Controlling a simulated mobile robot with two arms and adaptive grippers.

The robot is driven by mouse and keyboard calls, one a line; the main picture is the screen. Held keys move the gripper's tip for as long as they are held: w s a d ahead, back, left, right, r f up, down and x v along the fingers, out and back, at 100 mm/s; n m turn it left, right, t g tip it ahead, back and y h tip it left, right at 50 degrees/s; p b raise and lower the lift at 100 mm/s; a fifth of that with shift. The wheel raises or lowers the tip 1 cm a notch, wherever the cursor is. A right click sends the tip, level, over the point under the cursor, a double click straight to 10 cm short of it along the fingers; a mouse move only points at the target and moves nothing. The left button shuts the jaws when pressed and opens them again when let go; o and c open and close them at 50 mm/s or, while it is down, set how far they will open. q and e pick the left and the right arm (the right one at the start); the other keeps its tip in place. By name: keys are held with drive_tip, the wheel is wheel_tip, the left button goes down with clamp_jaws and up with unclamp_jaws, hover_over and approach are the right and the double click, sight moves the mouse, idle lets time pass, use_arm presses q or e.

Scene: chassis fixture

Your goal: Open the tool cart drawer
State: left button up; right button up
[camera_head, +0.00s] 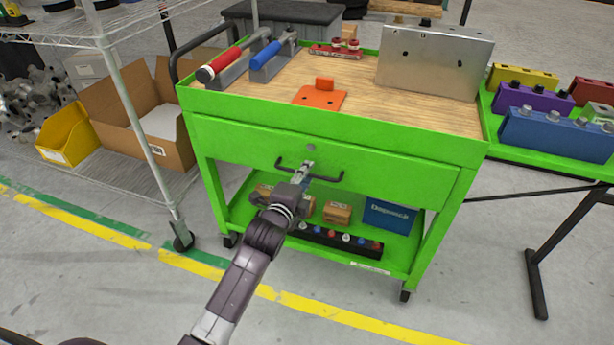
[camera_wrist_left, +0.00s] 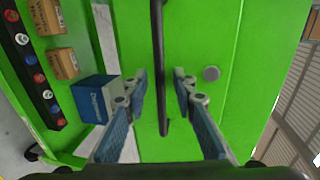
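The tool cart (camera_head: 462,205) is green with a wooden top and a lower shelf. Its drawer (camera_head: 400,165) has a wide green front and looks shut, flush with the cart body. A black bar handle (camera_head: 333,180) is fixed across the drawer front, and it runs upright in the left wrist view (camera_wrist_left: 158,50). My left gripper (camera_head: 304,172) is at the middle of the handle. In the left wrist view its two fingers (camera_wrist_left: 160,82) are apart, one on each side of the bar, with gaps visible. My right gripper is not in view.
A wire rack (camera_head: 130,100) with boxes stands left of the cart. Clamps, an orange bracket (camera_head: 320,97) and a metal block (camera_head: 433,62) sit on top. A blue box (camera_head: 388,216) is on the lower shelf. Another green table is at right. The floor in front is open.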

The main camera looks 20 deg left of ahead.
use_arm(q)
drive_tip(key=shift+w, duration=0.25)
clamp_jaws()
drive_tip(key=shift+s, duration=0.1)
idle(0.3)
